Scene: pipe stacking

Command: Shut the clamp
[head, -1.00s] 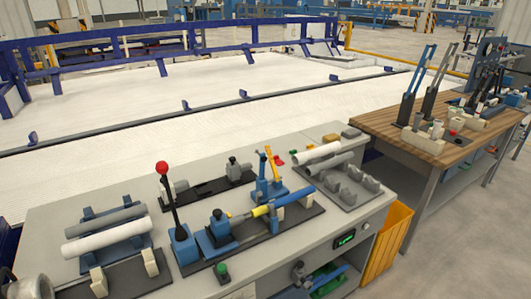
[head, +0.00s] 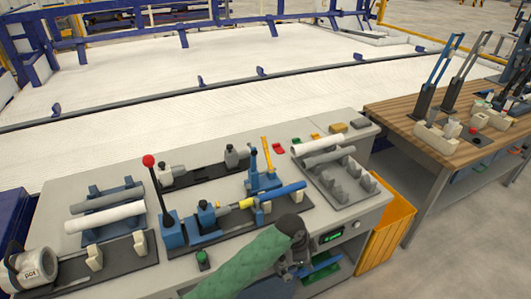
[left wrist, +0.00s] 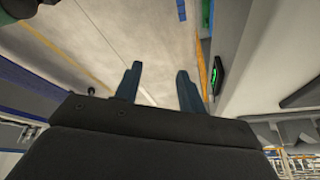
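A dark fixture (head: 215,238) lies on the grey bench. A blue pipe with a yellow band (head: 290,191) lies along it. A blue clamp (head: 263,178) with an upright orange handle (head: 266,157) stands just behind the pipe. A tall black lever with a red ball (head: 149,160) rises from a blue block (head: 172,232) at the fixture's left end. My left gripper (left wrist: 157,72) is open and empty in the left wrist view, over the floor. In the head view my green left arm reaches in front of the bench, its dark wrist before the front edge. The right gripper is out of view.
A rack with grey and white pipes (head: 112,236) stands left. A grey holder (head: 360,190) with pipes stands right. A green button (head: 203,258) sits near the front edge. A display (head: 331,235) is on the bench front, beside an orange bin (head: 385,235). A wooden table (head: 415,146) stands right.

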